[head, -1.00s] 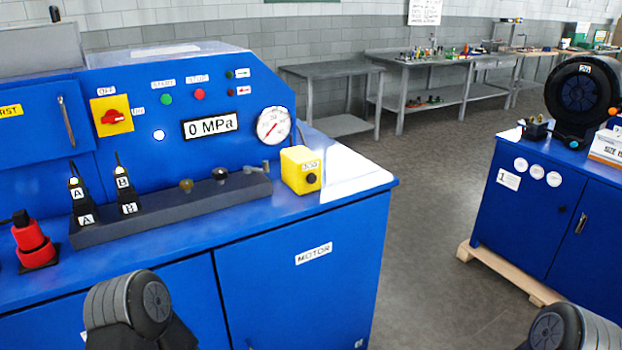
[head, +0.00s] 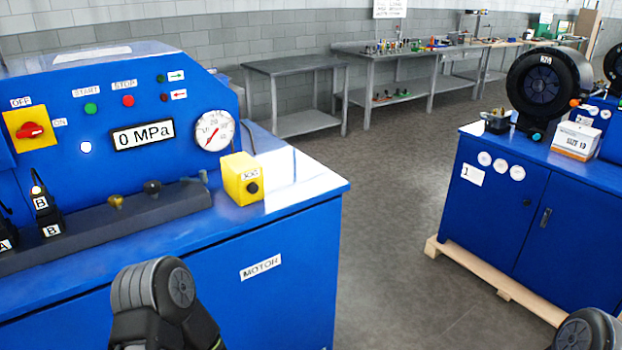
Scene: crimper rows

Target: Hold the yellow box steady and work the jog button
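The yellow box (head: 241,179) stands upright on the blue bench top near its right end, just below the pressure gauge. Nothing touches the box or the button. Parts of both my arms show at the bottom edge, one left of centre and one in the right corner. Both are apart from the box, and I see no gripper fingers.
The blue motor cabinet (head: 279,290) holds a gauge (head: 214,131) and a display (head: 143,135) reading 0 MPa. A dark rail (head: 100,228) with knobs lies left of the box. Open floor (head: 400,170) separates it from another blue cabinet (head: 500,205) on a pallet.

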